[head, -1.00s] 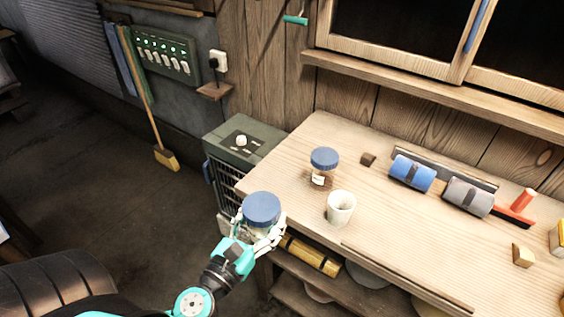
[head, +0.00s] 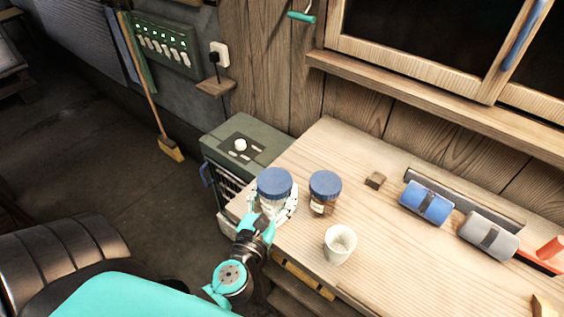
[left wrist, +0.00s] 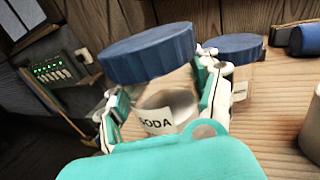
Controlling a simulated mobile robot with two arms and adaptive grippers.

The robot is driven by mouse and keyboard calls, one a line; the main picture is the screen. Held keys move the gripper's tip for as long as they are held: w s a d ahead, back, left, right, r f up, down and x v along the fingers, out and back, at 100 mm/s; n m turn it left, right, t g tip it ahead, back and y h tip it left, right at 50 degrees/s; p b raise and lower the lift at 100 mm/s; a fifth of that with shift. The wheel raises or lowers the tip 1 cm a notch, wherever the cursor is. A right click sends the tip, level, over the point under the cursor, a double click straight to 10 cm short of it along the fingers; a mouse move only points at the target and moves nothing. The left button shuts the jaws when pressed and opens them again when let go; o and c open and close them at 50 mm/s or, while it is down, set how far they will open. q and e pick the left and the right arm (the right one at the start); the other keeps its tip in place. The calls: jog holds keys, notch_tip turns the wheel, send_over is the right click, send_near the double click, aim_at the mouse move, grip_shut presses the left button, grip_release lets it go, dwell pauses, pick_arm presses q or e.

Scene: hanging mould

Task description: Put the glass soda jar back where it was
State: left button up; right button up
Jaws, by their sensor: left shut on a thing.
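The glass soda jar (head: 273,190) has a blue lid and clear sides. In the left wrist view the jar (left wrist: 158,112) shows a label reading "SODA" and pale contents low inside. My left gripper (head: 272,208) is shut around it, with a finger on either side. The jar is upright over the left part of the wooden workbench (head: 300,262); I cannot tell whether its base touches the top. A second blue-lidded jar (head: 323,193) with brown contents stands just to its right. My right gripper is not in view.
A white cup (head: 340,244) stands in front of the second jar. A small brown block (head: 375,180), a blue roll (head: 427,202) and a grey roll (head: 487,236) lie farther right. A green cabinet (head: 245,143) stands left of the bench.

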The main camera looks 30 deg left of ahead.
pick_arm(q)
jog(key=w, duration=0.1)
jog(key=w+a+p, duration=0.1)
jog(key=w+a, duration=0.1)
jog(key=w, duration=0.1)
jog(key=shift+a+r, duration=0.2)
jog(key=shift+r, duration=0.1)
jog(key=w+a+f, duration=0.1)
jog(key=w, duration=0.1)
jog(key=w+a+f, duration=0.1)
jog(key=w+f, duration=0.1)
jog(key=w+a+f, duration=0.1)
jog(key=w, duration=0.2)
jog(key=shift+a+f+b, duration=0.35)
jog(key=shift+a+f, duration=0.05)
jog(key=shift+f, duration=0.2)
jog(key=shift+s, duration=0.1)
jog(key=o, duration=0.9)
jog(key=shift+f, duration=0.2)
jog(key=o, duration=0.5)
jog(key=shift+c, duration=0.2)
jog(key=shift+o, duration=0.3)
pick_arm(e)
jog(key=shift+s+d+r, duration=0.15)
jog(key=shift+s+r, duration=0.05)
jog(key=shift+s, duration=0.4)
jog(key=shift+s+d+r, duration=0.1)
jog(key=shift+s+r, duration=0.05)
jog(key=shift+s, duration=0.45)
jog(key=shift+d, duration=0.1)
